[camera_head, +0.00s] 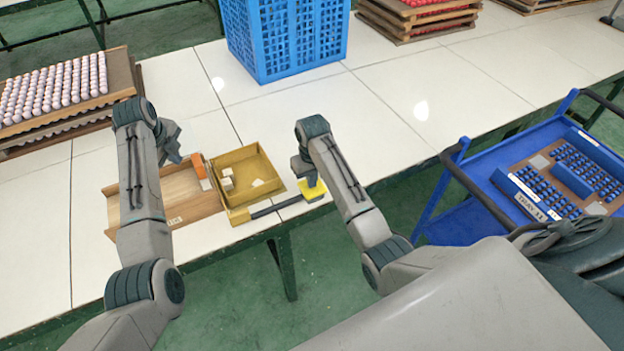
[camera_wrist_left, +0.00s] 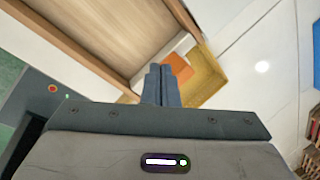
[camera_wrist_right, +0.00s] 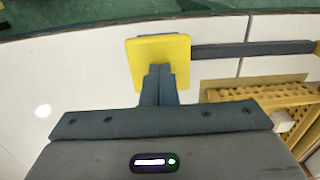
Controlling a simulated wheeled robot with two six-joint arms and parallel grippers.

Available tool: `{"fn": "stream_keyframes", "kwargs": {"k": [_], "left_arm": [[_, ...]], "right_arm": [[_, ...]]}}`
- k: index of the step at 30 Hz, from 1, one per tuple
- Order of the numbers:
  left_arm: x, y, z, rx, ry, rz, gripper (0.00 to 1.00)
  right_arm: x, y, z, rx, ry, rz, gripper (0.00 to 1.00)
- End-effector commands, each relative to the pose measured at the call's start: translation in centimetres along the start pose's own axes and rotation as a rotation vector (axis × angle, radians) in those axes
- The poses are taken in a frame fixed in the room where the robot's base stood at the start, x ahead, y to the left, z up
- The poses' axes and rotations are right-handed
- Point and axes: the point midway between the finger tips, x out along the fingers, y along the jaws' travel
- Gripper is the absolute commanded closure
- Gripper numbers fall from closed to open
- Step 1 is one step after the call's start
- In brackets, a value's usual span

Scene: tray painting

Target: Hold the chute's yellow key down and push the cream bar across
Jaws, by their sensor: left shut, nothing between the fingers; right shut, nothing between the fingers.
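The yellow key (camera_head: 314,191) sits at the end of a dark lever (camera_head: 276,207) that runs from the yellow bin (camera_head: 243,214). My right gripper (camera_head: 308,181) is shut with its tips at the key; the right wrist view shows them over the key's near edge (camera_wrist_right: 160,48). Whether the key is pressed down I cannot tell. A cream bar (camera_head: 206,184) with an orange part (camera_head: 199,166) lies at the border of the wooden tray (camera_head: 190,213) and the bin. My left gripper (camera_head: 176,156) is shut and empty near the orange part (camera_wrist_left: 178,67); contact is unclear.
Small cream pieces (camera_head: 227,181) lie in the yellow bin. A blue crate (camera_head: 285,40) stands behind on the white table. Stacked trays of pale round items (camera_head: 55,92) are at left. A blue cart (camera_head: 480,170) is at right.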

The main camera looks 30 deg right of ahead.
Motion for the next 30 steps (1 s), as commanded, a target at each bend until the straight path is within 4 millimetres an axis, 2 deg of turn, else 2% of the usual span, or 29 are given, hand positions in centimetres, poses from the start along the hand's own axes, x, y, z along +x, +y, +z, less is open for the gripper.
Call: {"fn": "stream_keyframes", "kwargs": {"k": [6,17,20,30], "left_arm": [[-1.9,-0.6,0.1,0.0,0.0,-0.001,1.0],[-2.3,-0.7,0.1,0.0,0.0,0.0,1.0],[-2.9,-0.9,0.1,0.0,0.0,0.0,1.0],[-6.8,-2.1,0.4,0.0,0.0,0.0,1.0]], "right_arm": [[0.2,0.0,0.1,0.0,-0.005,0.0,1.0],[0.1,0.0,0.1,0.0,-0.005,0.0,1.0],[-0.5,0.0,0.1,0.0,-0.004,0.0,1.0],[-4.2,0.0,0.1,0.0,-0.002,0.0,1.0]]}}
